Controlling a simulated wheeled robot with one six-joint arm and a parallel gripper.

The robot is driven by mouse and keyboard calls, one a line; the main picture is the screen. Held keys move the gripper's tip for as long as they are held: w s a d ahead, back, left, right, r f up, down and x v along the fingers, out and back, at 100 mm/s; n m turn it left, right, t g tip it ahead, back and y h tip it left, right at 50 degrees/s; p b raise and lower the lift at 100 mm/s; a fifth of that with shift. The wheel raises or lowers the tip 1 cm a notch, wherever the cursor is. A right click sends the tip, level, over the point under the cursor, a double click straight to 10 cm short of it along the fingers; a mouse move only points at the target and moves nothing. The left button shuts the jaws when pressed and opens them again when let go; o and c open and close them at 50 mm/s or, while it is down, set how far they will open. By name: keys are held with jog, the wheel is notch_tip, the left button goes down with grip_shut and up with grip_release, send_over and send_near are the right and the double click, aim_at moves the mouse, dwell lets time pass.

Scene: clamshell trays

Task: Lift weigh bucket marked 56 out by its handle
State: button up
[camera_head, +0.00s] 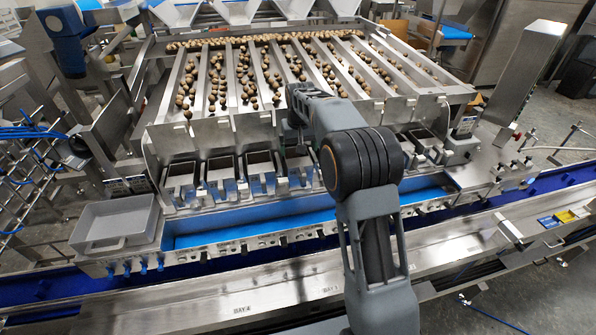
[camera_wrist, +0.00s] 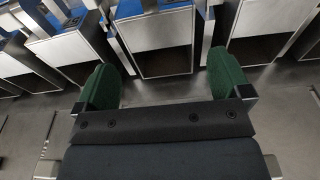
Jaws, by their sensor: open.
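A row of metal weigh buckets (camera_head: 222,192) hangs along the front of the machine in the head view, open at the top. In the wrist view, one bucket (camera_wrist: 155,65) stands just beyond and between my fingertips. My gripper (camera_wrist: 163,80) is open, with its two green fingers spread and nothing held between them. In the head view my arm hides the gripper and part of the bucket row.
More buckets (camera_wrist: 268,45) stand close on both sides. A blue trough (camera_head: 240,232) runs below the row. A grey tray (camera_head: 112,222) sits at the left end. Channels of round brown items (camera_head: 245,75) lie behind. A metal rail (camera_head: 230,290) crosses the front.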

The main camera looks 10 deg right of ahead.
aim_at(298, 160)
jog(key=shift+w+f+p, duration=0.2)
jog(key=shift+f+p, duration=0.85)
jog(key=shift+f, duration=1.65)
jog(key=shift+c, duration=0.3)
jog(key=c, duration=1.2)
jog(key=shift+o, duration=0.2)
jog(key=shift+r, duration=0.2)
